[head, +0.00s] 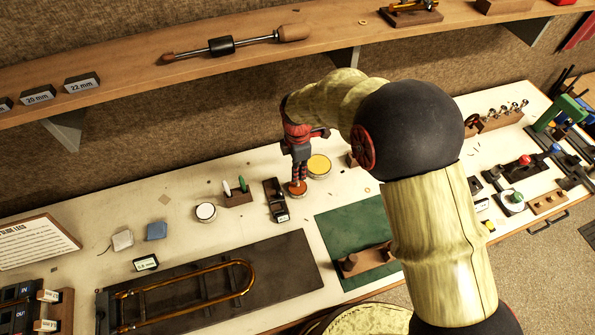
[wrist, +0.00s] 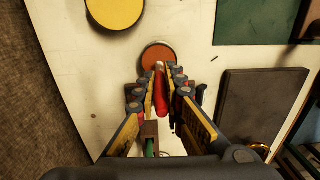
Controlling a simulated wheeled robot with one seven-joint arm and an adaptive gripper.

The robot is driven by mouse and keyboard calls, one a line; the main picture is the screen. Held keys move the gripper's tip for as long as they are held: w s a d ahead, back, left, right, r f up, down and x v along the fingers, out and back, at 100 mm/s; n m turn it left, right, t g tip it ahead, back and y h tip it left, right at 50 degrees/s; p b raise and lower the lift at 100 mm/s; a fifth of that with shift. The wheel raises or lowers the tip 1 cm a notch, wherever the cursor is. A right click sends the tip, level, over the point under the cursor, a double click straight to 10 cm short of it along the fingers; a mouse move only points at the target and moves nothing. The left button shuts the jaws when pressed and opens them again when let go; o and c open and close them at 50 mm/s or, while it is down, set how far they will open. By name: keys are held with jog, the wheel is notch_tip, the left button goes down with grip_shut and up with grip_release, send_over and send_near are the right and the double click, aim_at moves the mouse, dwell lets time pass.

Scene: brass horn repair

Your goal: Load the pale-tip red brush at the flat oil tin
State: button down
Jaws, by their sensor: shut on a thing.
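My gripper (head: 299,172) points down over a flat round tin with orange-brown contents (head: 298,190). In the wrist view my gripper (wrist: 162,82) is shut on a red brush (wrist: 161,95), with the brush's pale tip (wrist: 160,66) pointing forward between the fingertips. The tip overlaps the near part of the orange-brown tin (wrist: 155,53). I cannot tell whether it touches the contents. The fingers hide much of the brush in the head view.
A larger yellow tin (head: 318,164) stands just behind and right. A pale tin (head: 206,212) and a holder (head: 237,198) with white and green pieces are left. A dark labelled block (head: 276,200) is close by. A green mat (head: 345,228) lies in front right.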

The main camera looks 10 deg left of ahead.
jog(key=shift+f, duration=0.55)
dwell(1.3)
jog(key=shift+r+p, duration=1.95)
jog(key=shift+r, duration=1.6)
jog(key=shift+s+f, duration=0.1)
